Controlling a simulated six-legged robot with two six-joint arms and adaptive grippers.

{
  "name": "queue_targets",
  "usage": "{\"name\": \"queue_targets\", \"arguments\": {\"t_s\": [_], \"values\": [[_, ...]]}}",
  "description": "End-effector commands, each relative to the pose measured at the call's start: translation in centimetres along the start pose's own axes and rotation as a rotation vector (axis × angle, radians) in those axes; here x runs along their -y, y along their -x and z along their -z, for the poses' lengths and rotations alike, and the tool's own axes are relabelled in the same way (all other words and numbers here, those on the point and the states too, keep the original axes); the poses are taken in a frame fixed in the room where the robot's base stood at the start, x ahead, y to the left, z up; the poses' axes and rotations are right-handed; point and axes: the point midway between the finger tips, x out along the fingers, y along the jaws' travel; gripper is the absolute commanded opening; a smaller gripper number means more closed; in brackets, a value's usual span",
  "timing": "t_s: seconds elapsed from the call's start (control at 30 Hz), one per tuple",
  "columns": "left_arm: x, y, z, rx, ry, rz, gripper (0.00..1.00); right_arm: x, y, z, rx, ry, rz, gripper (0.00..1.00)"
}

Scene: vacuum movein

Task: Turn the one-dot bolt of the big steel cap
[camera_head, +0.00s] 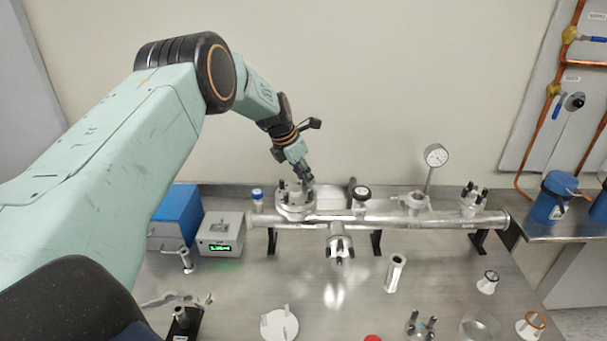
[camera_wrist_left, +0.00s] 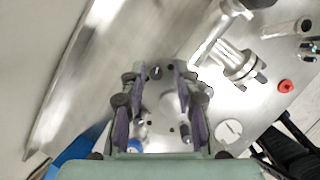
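The big steel cap (camera_head: 295,207) sits on the left end of the steel manifold, with several black bolts standing around its rim. My left gripper (camera_head: 306,178) comes down from above at the cap's right rear side. In the left wrist view my left gripper (camera_wrist_left: 158,68) has its two fingers apart, with a black bolt (camera_wrist_left: 155,73) between the tips. I cannot tell whether the fingers touch that bolt. The fingers hide part of the cap (camera_wrist_left: 171,104). The dot marks are too small to read, so I cannot tell which is the one-dot bolt. My right gripper is not in view.
A grey box with a green display (camera_head: 220,232) and a blue box (camera_head: 175,217) stand to the left. Loose parts, including a white disc (camera_head: 279,325), lie in front.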

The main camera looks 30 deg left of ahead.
Motion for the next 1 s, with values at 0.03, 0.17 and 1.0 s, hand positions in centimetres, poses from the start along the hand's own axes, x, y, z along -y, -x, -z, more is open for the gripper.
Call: {"name": "queue_targets", "arguments": {"t_s": [0.03, 0.17, 1.0], "values": [[0.0, 0.0, 0.0, 0.0, 0.0, 0.0, 0.24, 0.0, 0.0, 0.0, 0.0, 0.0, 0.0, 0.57], [0.0, 0.0, 0.0, 0.0, 0.0, 0.0, 0.13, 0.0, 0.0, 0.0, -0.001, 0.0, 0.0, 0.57], [-0.3, -0.1, 0.0, 0.004, -0.126, 0.049, 0.0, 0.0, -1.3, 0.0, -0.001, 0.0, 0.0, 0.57]]}}
